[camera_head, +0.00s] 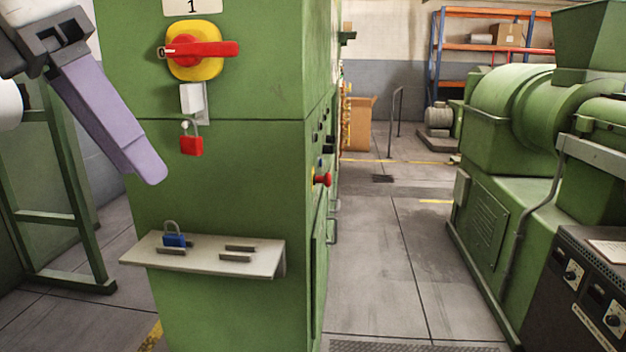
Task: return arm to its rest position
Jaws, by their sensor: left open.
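My left gripper (112,122) is in the upper left of the head view, in front of the green cabinet (235,170). It is open and empty, with its long lavender finger slanting down to the right; the other finger is not clearly seen. Its tip is left of the red padlock (191,145), apart from it in the picture. The red padlock hangs under a red rotary switch (200,49) on a yellow plate, its handle level. A blue padlock (174,239) stands on a small shelf (212,268) on the cabinet front. My right gripper is not in view.
A green frame (62,170) stands at the left behind my arm. A large green extruder (510,160) and a dark control box (572,290) stand at the right. An aisle of grey floor (385,260) lies between. Orange shelving (490,45) is at the back.

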